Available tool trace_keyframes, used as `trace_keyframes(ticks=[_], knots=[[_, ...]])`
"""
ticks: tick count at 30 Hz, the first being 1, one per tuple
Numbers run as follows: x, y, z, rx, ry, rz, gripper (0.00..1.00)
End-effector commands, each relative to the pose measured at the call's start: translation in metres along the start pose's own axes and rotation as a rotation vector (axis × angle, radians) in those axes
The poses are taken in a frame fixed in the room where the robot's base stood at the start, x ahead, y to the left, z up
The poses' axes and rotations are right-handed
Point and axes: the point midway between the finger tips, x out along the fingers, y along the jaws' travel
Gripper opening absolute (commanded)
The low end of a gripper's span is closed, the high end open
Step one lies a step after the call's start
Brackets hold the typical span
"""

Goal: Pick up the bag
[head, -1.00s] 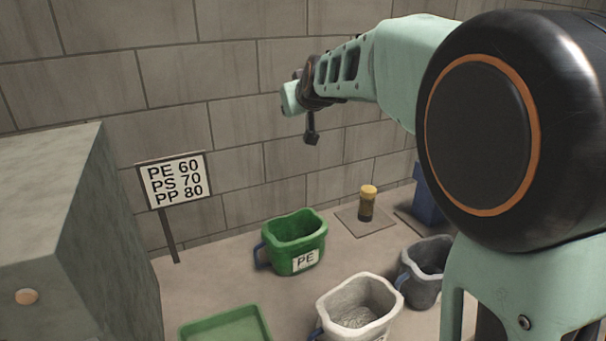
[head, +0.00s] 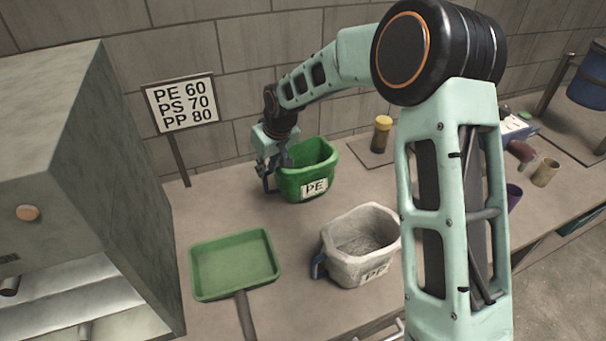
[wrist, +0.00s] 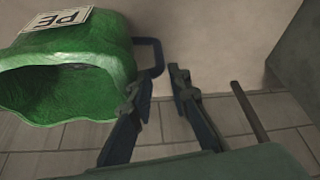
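A green bag-like container (head: 318,186) with a white PE label stands on the bench near the wall, its top open. It also shows at the upper left of the wrist view (wrist: 60,95). Its blue side handle (wrist: 157,52) sticks out toward my gripper (wrist: 161,74). My gripper is open, with nothing visible between its fingers. One fingertip is close to the handle; I cannot tell if they touch. In the head view my gripper (head: 276,168) is at the green container's left side, partly covering the handle. A white container (head: 345,262) with a blue handle stands nearer the front.
A green shallow tray (head: 204,284) with a grey handle lies front left. A sign (head: 180,104) on a post and a large grey box (head: 120,190) stand at the left. A yellow-capped jar (head: 381,135) stands behind. My arm covers part of the bench right of the white container.

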Motion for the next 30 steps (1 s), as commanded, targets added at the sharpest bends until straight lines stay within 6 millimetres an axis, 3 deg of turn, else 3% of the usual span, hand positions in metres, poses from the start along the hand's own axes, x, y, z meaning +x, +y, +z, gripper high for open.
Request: trace_keyframes(ticks=[5,13,23,28,30], knots=[[0.012,-0.001,0.002,0.0,-0.001,-0.001,0.17],[0.048,-0.002,0.005,0.0,-0.001,-0.001,0.17],[0.056,-0.002,0.005,0.0,0.002,0.001,0.17],[0.056,-0.002,0.005,0.0,0.002,0.0,0.01],[0.056,-0.002,0.005,0.0,0.002,0.0,0.0]])
